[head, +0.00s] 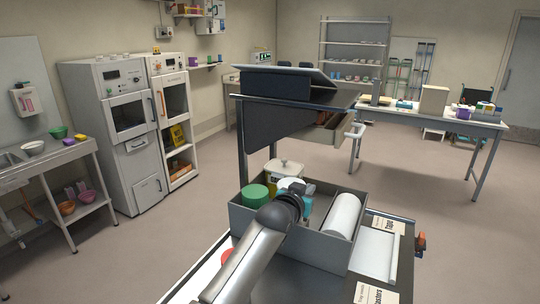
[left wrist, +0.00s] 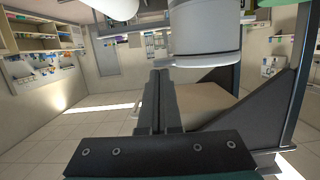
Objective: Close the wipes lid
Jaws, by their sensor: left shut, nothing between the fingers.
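My left gripper (head: 302,196) is over the grey open box on the cart in the head view, and my arm hides part of the box. In the left wrist view its two fingers (left wrist: 160,98) are together with nothing between them. A white round-topped tub (head: 290,184) stands in the box just behind the gripper. A pale cylinder (left wrist: 205,32) shows close beyond the fingers in the left wrist view, apart from them. I cannot tell which container holds the wipes, or how its lid stands. My right gripper is not in view.
The grey box (head: 315,241) also holds a green-topped canister (head: 255,194), a cream container (head: 284,168) and a white roll (head: 343,214). Labelled cards (head: 375,293) lie at the cart's front. Floor is clear at right.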

